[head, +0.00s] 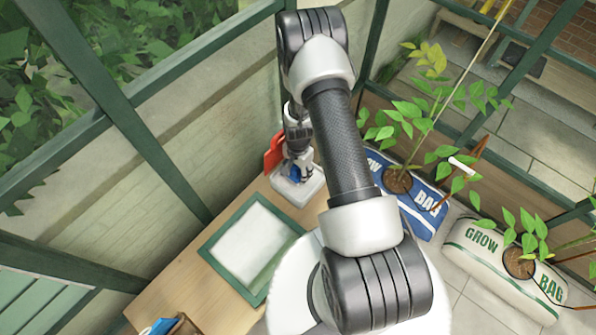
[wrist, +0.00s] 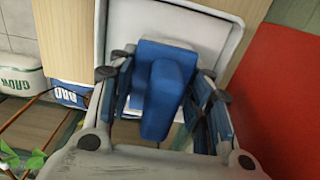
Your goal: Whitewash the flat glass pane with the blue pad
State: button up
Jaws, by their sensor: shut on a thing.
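The flat glass pane (head: 238,238) lies in a green frame on the wooden bench. Most of its surface looks milky white, with a greyer, clearer strip along its right side. My gripper (head: 293,172) is at the bench's far end, beyond the pane, over a white tray (head: 312,188). It is shut on the blue pad (head: 294,174). In the wrist view the blue pad (wrist: 165,95) sits between the fingers of my gripper (wrist: 157,82), with the white tray (wrist: 215,32) around and behind it. Whether the pad touches the tray's bottom is hidden.
A red object (head: 273,152) stands beside the tray; it fills the right of the wrist view (wrist: 285,95). Blue (head: 425,216) and white (head: 490,262) grow bags with plants stand right of the bench (head: 178,287). A brown pot (head: 185,325) is at the near end. Greenhouse walls bound the left.

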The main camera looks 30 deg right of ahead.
aim_at(298, 170)
jog(key=shift+r+p, duration=1.55)
jog(key=shift+r, duration=1.25)
